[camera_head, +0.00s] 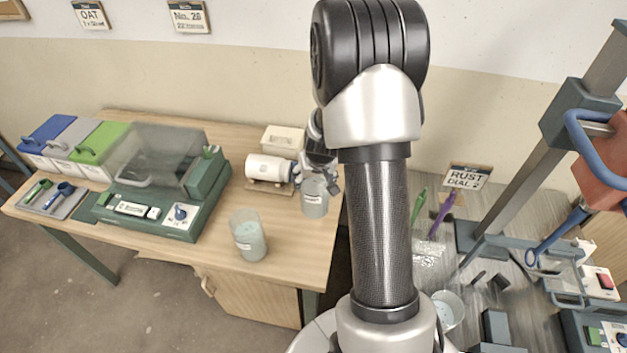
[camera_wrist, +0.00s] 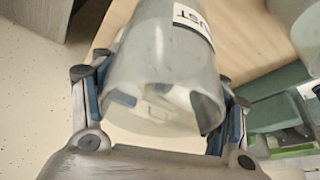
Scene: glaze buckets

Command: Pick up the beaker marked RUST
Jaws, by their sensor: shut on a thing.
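The beaker marked RUST (camera_wrist: 160,60) is a pale translucent cup with a white label; the letters "UST" show in the wrist view. My gripper (camera_wrist: 160,100) is shut on it, with one finger on each side of its wall. In the head view the same beaker (camera_head: 314,198) is at the right end of the wooden table (camera_head: 290,250), below my gripper (camera_head: 320,178). I cannot tell whether its base touches the tabletop. My arm hides part of the area to its right.
Another pale beaker (camera_head: 249,236) stands near the table's front edge. A green machine with a clear cover (camera_head: 150,200) is to its left. A white cylindrical device (camera_head: 268,169) is close to my gripper. A RUST sign (camera_head: 466,177) stands over the cluttered right-hand bench.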

